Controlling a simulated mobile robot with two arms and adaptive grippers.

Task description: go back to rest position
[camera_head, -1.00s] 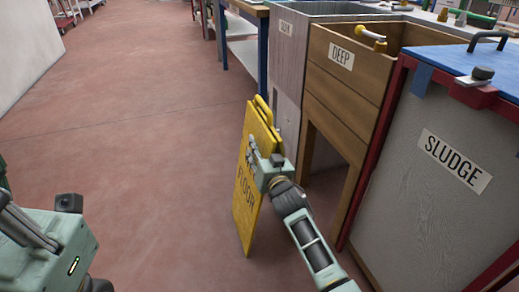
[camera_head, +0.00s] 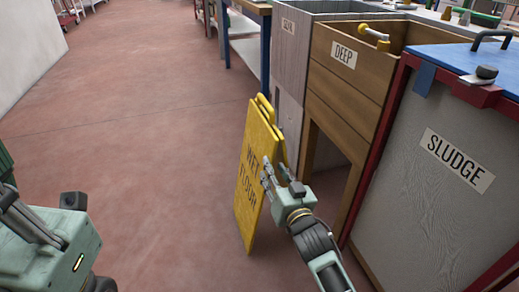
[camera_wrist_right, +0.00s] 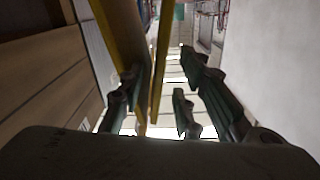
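A yellow folded "WET FLOOR" sign (camera_head: 251,157) stands upright on the red floor beside the wooden tank. My right gripper (camera_head: 268,172) is close in front of the sign's lower right part, its fingers overlapping the sign's face in the head view. In the right wrist view, the fingers of this gripper (camera_wrist_right: 160,95) are spread apart. A yellow panel edge of the sign (camera_wrist_right: 161,55) shows between them; whether a finger touches it I cannot tell. Part of my left arm shows at the lower left of the head view, but its gripper is not visible.
A wooden tank labelled "DEEP" (camera_head: 350,85) and a grey cabinet labelled "SLUDGE" (camera_head: 425,200) with a blue top (camera_head: 455,60) stand close on the right. A blue-legged table (camera_head: 262,50) is further back. The floor (camera_head: 140,120) to the left is open.

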